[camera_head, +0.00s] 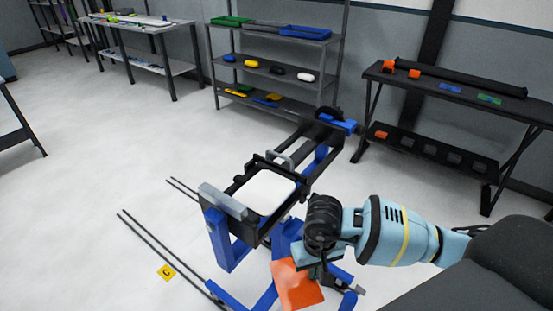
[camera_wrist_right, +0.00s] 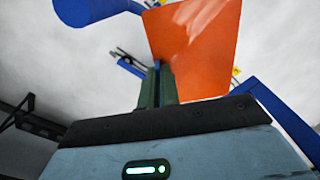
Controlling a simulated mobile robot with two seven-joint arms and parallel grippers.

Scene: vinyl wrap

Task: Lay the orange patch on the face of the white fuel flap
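The white fuel flap (camera_head: 265,191) lies face up in a black clamp frame on a blue stand in the middle of the head view. My right gripper (camera_head: 312,265) is just right of and in front of the stand, below the flap in the picture. It is shut on the orange patch (camera_head: 295,286), which hangs down from the fingers, apart from the flap. In the right wrist view the patch (camera_wrist_right: 195,50) extends beyond the closed fingers (camera_wrist_right: 158,88). The flap does not show in that view. My left gripper is not in view.
A dark bench (camera_head: 450,82) with orange pieces and a black roll stands at the right. A shelf rack (camera_head: 275,73) with coloured items is behind the stand. A yellow marker "C" (camera_head: 166,273) lies on the floor, which is open at the left.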

